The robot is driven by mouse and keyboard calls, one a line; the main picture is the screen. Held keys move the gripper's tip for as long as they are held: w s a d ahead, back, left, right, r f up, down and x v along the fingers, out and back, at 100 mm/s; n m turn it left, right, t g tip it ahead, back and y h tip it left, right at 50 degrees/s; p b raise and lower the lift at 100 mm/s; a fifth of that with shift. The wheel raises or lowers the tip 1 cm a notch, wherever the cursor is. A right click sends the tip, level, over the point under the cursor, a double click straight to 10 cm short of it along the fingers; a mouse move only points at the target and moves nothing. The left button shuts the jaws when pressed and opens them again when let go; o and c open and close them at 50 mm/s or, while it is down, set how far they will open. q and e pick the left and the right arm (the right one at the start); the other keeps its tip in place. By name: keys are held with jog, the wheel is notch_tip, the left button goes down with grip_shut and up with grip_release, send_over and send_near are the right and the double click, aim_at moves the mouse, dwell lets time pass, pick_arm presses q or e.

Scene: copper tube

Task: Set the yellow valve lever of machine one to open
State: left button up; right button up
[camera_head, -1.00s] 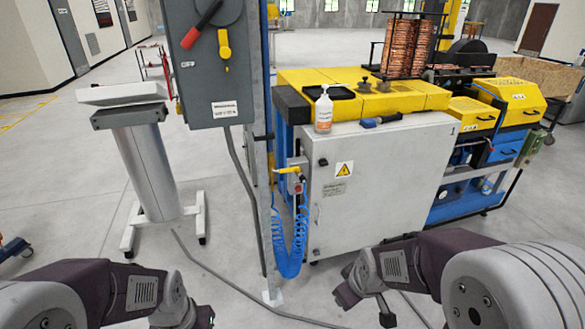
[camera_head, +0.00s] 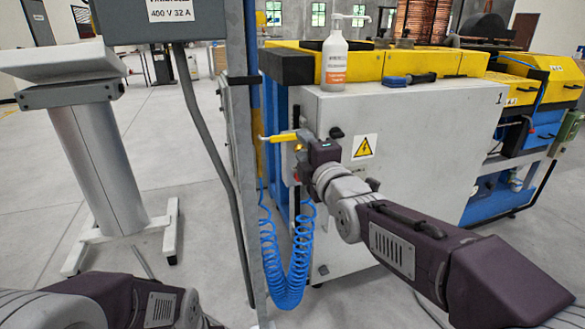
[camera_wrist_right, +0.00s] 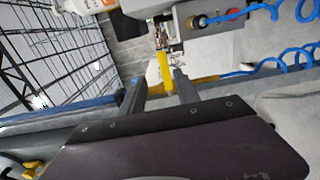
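The yellow valve lever (camera_head: 281,138) is on the left side of machine one's white cabinet (camera_head: 420,150), marked "1". It lies about level, pointing left from the valve, with a bent tip. My right gripper (camera_head: 306,155) is close beside the valve and hides part of it; its fingertips are hard to make out there. In the right wrist view my right gripper (camera_wrist_right: 160,88) is open, and the yellow lever (camera_wrist_right: 166,70) shows between and just beyond its fingertips. I cannot tell whether they touch. Only my left forearm shows at lower left; its gripper is out of view.
A blue coiled hose (camera_head: 285,270) hangs below the valve. A grey upright post (camera_head: 245,190) stands just left of the lever. A white bottle (camera_head: 334,62) and a blue-handled tool (camera_head: 405,80) are on top of the cabinet. A grey pedestal (camera_head: 95,160) stands at left.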

aim_at(290, 138)
jog(key=x, duration=0.9)
jog(key=shift+s+a+f, duration=0.15)
jog(key=shift+a+f, duration=0.15)
jog(key=shift+f, duration=0.1)
grip_shut()
dwell(1.1)
